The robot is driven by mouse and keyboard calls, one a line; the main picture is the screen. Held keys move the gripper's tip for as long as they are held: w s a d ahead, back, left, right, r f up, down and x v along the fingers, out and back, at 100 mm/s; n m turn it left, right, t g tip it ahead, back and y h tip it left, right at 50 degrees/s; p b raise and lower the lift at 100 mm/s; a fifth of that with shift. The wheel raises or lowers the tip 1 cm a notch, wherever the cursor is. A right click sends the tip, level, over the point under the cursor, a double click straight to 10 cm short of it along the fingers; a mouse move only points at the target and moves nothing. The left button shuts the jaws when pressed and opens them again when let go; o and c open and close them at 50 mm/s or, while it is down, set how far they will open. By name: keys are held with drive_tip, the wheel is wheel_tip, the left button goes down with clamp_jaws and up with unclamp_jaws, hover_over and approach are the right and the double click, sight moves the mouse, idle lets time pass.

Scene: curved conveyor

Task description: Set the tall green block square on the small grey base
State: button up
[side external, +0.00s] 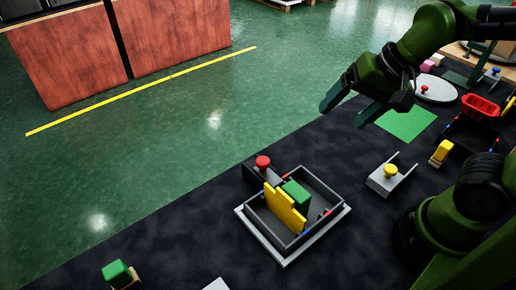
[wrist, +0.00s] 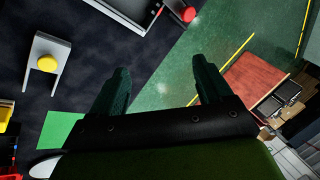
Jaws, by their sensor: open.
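A green block (side external: 117,273) stands at the lower left of the side view, against or on a tan piece; its underside is hidden. Another green block (side external: 297,192) is in the dark-walled tray, beside a yellow stepped piece; its lower part is hidden. I cannot tell which is the task's tall block. A pale grey flat piece (side external: 217,285), cut off by the bottom edge, may be the small base. My gripper (side external: 350,104) is open and empty, high near the mat's far edge, away from both blocks. In the wrist view its fingers (wrist: 160,75) are apart with nothing between them.
The tray (side external: 272,249) sits mid-mat with a red knob beside it. A grey bracket with a yellow knob (side external: 390,171) and a flat green square (side external: 406,124) lie to the right. A red bin (side external: 480,106) is farther right. The mat's left-centre is clear.

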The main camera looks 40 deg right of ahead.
drive_tip(key=d+n, duration=0.1)
drive_tip(key=s+d+r+n+t, duration=0.1)
drive_tip(key=d+r+n+t, duration=0.1)
drive_tip(key=n, duration=0.1)
drive_tip(key=shift+s+d, duration=0.15)
drive_tip(key=shift+s, duration=0.1)
